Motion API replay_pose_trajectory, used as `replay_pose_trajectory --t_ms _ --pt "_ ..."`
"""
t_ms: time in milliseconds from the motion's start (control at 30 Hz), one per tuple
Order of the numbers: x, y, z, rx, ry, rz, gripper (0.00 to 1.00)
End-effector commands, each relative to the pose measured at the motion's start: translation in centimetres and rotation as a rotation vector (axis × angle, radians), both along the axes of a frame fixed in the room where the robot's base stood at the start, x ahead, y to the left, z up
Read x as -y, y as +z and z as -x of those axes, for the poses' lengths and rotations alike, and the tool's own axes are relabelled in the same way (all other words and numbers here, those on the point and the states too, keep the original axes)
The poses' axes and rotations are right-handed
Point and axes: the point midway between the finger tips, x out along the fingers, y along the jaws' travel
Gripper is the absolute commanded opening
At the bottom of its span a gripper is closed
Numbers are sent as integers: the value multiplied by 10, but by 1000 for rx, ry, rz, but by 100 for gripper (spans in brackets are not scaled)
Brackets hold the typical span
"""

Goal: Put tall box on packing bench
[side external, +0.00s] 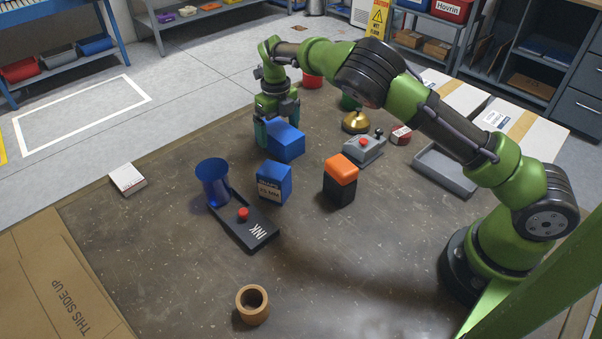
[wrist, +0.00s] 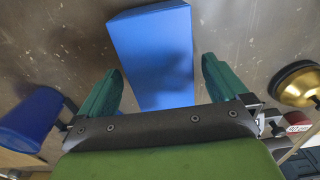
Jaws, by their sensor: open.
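A plain blue box (side external: 287,143) stands on the dark brown work surface (side external: 330,255), right below and in front of my gripper (side external: 277,126). It looks like the tall box, though no label shows. In the wrist view the blue box (wrist: 152,45) lies between the two teal fingers of my gripper (wrist: 161,66). The fingers are open, with a gap visible on each side of the box. Part of the box's back is hidden by my gripper in the side view. I cannot tell which surface is the packing bench.
Nearby stand a labelled blue box (side external: 274,184), an orange-and-black box (side external: 340,182), a blue cup (side external: 212,182), a black INK tray (side external: 243,222), a gold bell (side external: 356,122) and a grey joystick box (side external: 363,150). The front right surface is clear.

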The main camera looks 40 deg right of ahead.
Motion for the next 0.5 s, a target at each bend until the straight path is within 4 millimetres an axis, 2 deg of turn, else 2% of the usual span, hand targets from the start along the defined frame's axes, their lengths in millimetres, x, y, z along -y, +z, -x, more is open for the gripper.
replay_pose_trajectory --t_ms 100,200,467,500 --pt "2 -19 1 -2 0 1 100" --pt "2 -27 1 -1 0 1 100" --pt "1 -29 1 1 0 0 100" --pt "1 -29 1 1 0 0 94"
